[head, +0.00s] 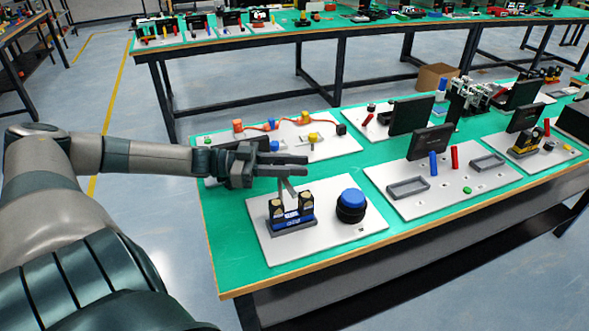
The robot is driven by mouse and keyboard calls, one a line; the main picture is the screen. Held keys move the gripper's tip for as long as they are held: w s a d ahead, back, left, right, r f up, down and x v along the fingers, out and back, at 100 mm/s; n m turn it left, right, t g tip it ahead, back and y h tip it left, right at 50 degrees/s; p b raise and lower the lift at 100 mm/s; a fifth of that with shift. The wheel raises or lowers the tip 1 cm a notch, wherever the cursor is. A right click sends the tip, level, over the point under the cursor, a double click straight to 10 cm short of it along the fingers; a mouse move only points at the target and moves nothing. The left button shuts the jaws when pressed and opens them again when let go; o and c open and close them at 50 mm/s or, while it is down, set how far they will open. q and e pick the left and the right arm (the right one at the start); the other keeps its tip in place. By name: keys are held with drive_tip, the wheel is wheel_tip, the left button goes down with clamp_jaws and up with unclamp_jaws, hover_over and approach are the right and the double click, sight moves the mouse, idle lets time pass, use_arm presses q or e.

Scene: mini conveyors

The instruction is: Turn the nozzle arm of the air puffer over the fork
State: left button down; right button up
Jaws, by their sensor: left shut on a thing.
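My left gripper (303,166) reaches in from the left above the near white board. Its two fingers point right and are shut on the upper end of a slim grey arm, which looks like the nozzle arm (288,188). The arm slants down toward a small device with two black posts and a blue base, which looks like the fork (293,222). A blue domed knob on a black base, perhaps the air puffer (350,203), stands to the right on the same board. Where the grey arm is mounted is hard to tell. My right gripper is not in view.
The boards lie on a green table (237,245). Behind my gripper is a board with orange and yellow parts (312,138). The near right corner of the table is bare.

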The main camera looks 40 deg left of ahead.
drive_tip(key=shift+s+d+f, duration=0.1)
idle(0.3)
use_arm(q)
drive_tip(key=c, duration=1.5)
unclamp_jaws()
drive_tip(key=shift+o, duration=0.2)
drive_tip(key=shift+s+a, duration=0.15)
drive_tip(key=p+v, duration=0.3)
drive_tip(key=v, duration=1.4)
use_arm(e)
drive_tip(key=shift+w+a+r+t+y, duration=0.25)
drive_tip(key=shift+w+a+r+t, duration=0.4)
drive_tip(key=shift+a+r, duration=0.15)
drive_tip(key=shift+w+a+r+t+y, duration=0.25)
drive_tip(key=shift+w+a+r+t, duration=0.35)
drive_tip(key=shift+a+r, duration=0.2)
use_arm(q)
drive_tip(key=shift+a, duration=0.1)
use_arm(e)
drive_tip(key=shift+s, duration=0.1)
